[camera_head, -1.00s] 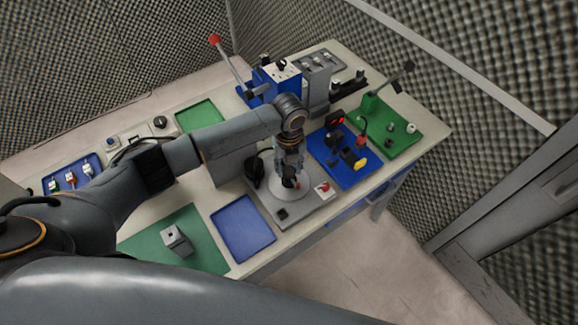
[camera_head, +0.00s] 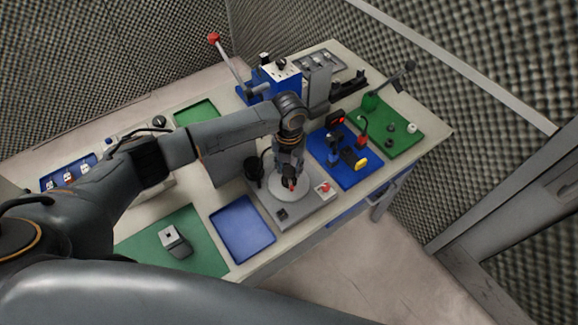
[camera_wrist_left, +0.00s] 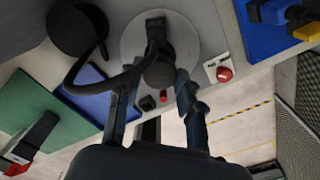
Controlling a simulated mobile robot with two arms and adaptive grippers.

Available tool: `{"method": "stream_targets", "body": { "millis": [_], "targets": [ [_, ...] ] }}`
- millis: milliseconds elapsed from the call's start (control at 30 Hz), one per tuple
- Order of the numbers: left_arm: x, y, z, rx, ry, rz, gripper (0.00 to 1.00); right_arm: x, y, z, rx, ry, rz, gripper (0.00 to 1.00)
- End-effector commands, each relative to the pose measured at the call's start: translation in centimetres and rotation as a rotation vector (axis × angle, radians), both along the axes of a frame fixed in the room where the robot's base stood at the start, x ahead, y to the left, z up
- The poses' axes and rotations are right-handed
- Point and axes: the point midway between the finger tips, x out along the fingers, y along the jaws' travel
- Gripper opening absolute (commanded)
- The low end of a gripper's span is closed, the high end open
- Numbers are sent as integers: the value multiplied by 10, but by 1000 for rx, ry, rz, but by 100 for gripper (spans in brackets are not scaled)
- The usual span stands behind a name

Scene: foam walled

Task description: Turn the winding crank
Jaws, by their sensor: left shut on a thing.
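The winding crank is a dark arm with a round black knob (camera_wrist_left: 160,72) on a pale grey disc (camera_wrist_left: 128,45) in the left wrist view. In the head view the disc (camera_head: 275,186) sits on a grey plate (camera_head: 305,212) at the table's front edge. My left gripper (camera_head: 288,184) points down over the disc. In the left wrist view its fingers (camera_wrist_left: 157,80) stand on both sides of the knob and are shut on the crank handle. The gripper hides much of the handle in the head view. My right gripper is not in view.
A black spool (camera_wrist_left: 75,28) with a thick cable stands left of the disc. A red button (camera_wrist_left: 224,74) is on its right. A blue panel (camera_head: 345,172) with switches lies further right. A blue tray (camera_head: 243,228) is empty. A blue box with a red-tipped lever (camera_head: 214,38) stands behind.

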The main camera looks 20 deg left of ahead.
Motion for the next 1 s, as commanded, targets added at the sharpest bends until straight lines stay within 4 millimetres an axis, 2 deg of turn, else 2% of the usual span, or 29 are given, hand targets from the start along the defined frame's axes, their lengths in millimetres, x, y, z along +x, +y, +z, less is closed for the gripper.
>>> {"method": "stream_targets", "body": {
  "millis": [733, 767, 800, 867, 1000],
  "targets": [
    [-3, 0, -3, 2, 7, -46, 5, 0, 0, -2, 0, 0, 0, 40],
    [-3, 0, -3, 2, 7, -46, 43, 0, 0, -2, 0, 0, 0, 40],
    [-3, 0, -2, 2, 7, -46, 51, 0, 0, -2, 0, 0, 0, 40],
    [-2, 0, -2, 1, 5, -46, 60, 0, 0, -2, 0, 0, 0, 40],
    [-1, 0, -1, 1, 3, -45, 60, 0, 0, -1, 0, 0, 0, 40]
  ]
}}
